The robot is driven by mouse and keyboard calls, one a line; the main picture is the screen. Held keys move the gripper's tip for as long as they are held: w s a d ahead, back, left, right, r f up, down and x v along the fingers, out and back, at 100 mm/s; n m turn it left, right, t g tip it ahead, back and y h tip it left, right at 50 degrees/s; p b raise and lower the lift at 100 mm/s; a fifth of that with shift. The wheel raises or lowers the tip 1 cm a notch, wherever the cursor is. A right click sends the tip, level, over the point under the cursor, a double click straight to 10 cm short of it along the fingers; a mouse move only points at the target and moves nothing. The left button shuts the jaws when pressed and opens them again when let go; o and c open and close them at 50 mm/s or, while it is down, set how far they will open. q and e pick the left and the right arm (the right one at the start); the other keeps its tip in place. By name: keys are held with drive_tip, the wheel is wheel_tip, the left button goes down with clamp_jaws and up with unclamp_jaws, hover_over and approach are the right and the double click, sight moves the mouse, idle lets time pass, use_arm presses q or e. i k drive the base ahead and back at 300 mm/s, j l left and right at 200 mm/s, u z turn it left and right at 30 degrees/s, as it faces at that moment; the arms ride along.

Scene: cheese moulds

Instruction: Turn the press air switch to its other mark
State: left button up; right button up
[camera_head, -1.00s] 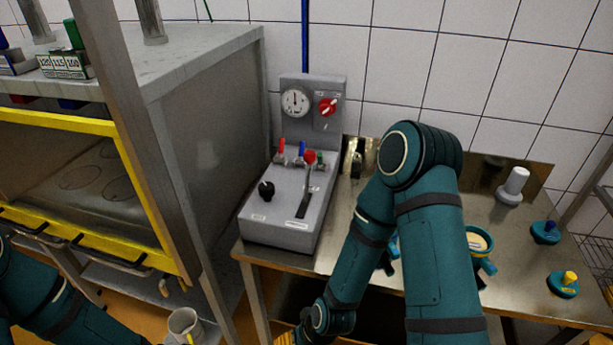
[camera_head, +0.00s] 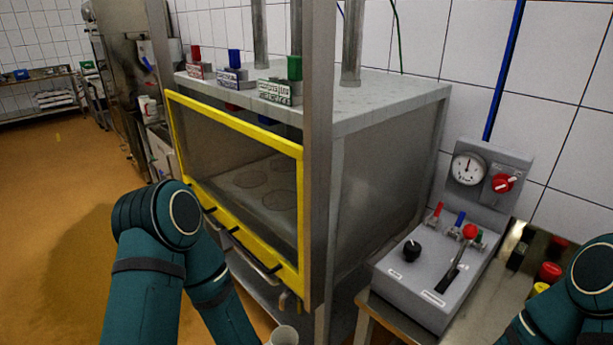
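The grey control box (camera_head: 395,290) stands on the bench at the right. Its upright back panel carries a round white gauge (camera_head: 468,168) and a red rotary switch (camera_head: 504,183) with a pale handle tilted up to the right. The marks around this switch are too small to read. I cannot tell which control is labelled press air. Both my arms show in part, but neither gripper is in view.
The press cabinet (camera_head: 385,108) with a yellow-framed front (camera_head: 235,133) stands left of the box, with a steel post at its corner. Colored blocks with number plates sit on top. Open floor (camera_head: 50,240) lies at the left.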

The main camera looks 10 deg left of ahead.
sight(502, 183)
drive_tip(key=i+j, duration=0.1)
drive_tip(key=j, duration=0.25)
drive_tip(key=j+z, duration=0.15)
drive_tip(key=z, duration=0.3)
drive_tip(key=j+z, duration=0.2)
drive_tip(key=z, duration=0.3)
drive_tip(key=i, duration=0.05)
